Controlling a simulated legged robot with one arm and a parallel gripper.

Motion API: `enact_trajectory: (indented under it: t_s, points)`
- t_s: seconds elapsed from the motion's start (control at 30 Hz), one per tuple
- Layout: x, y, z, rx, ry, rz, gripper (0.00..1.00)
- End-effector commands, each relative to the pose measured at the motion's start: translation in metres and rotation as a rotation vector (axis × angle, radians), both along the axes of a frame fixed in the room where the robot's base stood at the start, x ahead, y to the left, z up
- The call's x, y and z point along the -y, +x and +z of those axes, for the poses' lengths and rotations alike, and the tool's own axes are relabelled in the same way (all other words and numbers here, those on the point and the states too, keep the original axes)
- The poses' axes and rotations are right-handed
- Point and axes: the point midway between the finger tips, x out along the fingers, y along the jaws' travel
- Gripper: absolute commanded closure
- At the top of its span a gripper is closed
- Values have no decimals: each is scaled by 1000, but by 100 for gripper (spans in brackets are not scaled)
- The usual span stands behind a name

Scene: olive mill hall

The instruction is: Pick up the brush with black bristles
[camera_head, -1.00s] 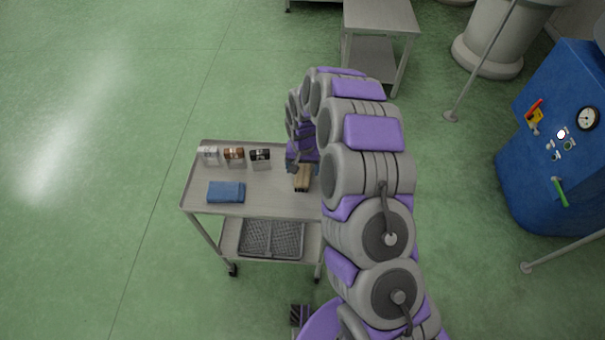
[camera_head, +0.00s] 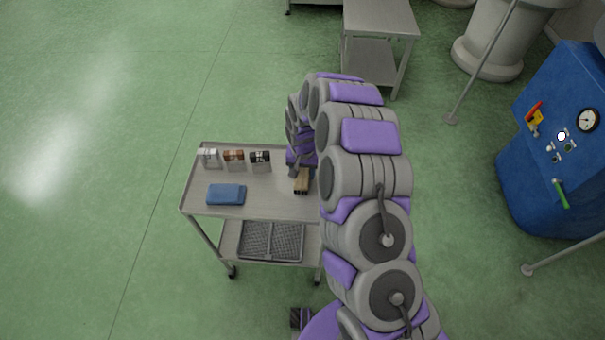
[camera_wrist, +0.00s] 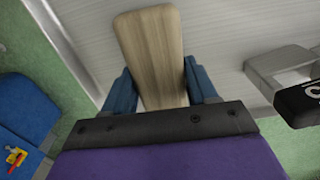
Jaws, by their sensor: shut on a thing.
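A pale wooden block-like piece, which looks like the back of a brush (camera_head: 301,182), is at the right part of the metal cart top, beside my arm. In the wrist view the wooden brush (camera_wrist: 152,52) lies between the two blue fingers of my gripper (camera_wrist: 162,84), which are shut on its sides. Its bristles are hidden, so their colour cannot be told. In the head view my gripper (camera_head: 297,169) is small and partly covered by my arm. Whether the brush touches the cart top is unclear.
The cart (camera_head: 262,205) also carries a folded blue cloth (camera_head: 226,194) and three small items with white (camera_head: 208,157), brown (camera_head: 234,157) and black (camera_head: 260,158) tops. A grey mesh basket (camera_head: 271,240) is on its lower shelf. A blue machine (camera_head: 545,185) stands right.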

Motion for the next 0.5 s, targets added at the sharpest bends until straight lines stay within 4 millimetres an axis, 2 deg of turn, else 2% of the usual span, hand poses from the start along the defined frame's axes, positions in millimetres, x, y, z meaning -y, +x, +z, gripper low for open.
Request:
enact_trajectory:
  t_s: [0.27, 0.5]
  points:
    - [0, 0, 4, 0, 0, 0, 75]
    - [1, 0, 27, 1, 0, -1, 75]
